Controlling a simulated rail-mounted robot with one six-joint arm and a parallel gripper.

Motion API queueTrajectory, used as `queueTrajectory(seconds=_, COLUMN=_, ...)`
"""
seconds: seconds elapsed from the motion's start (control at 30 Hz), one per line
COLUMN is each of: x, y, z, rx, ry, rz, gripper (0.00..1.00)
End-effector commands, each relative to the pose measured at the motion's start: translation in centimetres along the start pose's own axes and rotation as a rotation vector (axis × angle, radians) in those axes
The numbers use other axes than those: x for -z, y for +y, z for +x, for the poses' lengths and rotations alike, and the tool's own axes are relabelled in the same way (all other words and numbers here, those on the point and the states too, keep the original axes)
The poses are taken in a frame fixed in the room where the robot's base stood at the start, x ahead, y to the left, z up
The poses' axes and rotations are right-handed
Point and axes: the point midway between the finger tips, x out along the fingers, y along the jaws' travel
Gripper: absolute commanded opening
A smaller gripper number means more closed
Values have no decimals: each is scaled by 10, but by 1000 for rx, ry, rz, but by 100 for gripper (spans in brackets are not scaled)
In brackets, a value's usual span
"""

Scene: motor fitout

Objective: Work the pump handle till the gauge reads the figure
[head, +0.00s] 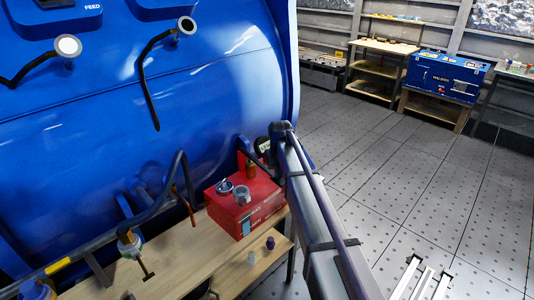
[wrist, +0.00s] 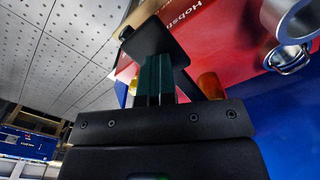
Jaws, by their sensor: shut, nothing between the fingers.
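My gripper shows in the wrist view (wrist: 154,78), its green-lined fingers together and empty. In the head view my arm reaches in from the lower right, and its dark end is partly hidden beside the blue tank (head: 215,90). I cannot tell the pump handle for certain. A dark bent bar (head: 160,205) stands in front of the tank at left. A brass-coloured fitting (head: 130,243) with a small T-shaped bar sits below it. No gauge reading is legible in either view.
A red box (head: 240,218) with metal cups on top stands on the wooden bench (head: 185,270); the box also shows in the wrist view (wrist: 222,38). An orange cylinder (wrist: 211,85) is close to my gripper. Small purple (head: 270,243) and white (head: 252,258) pieces lie in front. Open floor is at right.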

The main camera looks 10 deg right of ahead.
Motion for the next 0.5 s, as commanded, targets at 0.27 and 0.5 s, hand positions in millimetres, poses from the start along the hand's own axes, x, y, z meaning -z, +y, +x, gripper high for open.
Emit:
queueTrajectory(seconds=0.27, x=-1, y=1, z=-43, rx=1, ry=3, rz=0, gripper=0)
queueTrajectory(seconds=0.5, x=-6, y=4, z=-85, rx=0, ry=1, rz=0, gripper=0)
